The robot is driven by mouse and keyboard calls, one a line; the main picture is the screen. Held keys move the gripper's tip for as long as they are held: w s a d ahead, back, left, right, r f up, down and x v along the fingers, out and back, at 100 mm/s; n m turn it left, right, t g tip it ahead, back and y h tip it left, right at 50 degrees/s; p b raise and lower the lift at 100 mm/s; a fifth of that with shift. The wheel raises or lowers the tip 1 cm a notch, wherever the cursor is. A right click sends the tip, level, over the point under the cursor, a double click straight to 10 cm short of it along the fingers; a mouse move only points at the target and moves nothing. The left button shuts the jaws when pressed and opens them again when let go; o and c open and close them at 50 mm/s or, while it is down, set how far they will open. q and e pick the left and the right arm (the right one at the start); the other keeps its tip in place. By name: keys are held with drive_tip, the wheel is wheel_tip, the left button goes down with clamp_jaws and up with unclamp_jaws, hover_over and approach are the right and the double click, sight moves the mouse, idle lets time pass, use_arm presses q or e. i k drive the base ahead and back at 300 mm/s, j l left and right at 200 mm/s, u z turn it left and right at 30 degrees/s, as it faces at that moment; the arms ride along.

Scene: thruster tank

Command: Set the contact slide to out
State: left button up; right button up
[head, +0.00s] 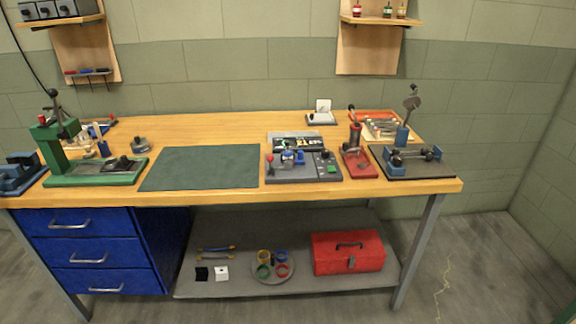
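A grey control device (303,174) sits near the front edge of the workbench, right of the green mat. On it are a red-knobbed lever at the left, blue parts in the middle and small dark controls at the right. A dark panel with light markings stands at its back. The contact slide cannot be made out for certain at this distance, nor can its setting. Neither of my grippers is in view.
The wooden workbench (220,126) holds a green mat (200,167), a green press (62,150) at left, a red tool (357,160) and a dark fixture (413,163) at right. Blue drawers (90,252) and a red toolbox (347,252) are below. Floor shows in front.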

sight(300, 160)
drive_tip(key=i+j+z, duration=0.45)
drive_tip(key=i+j, duration=0.25)
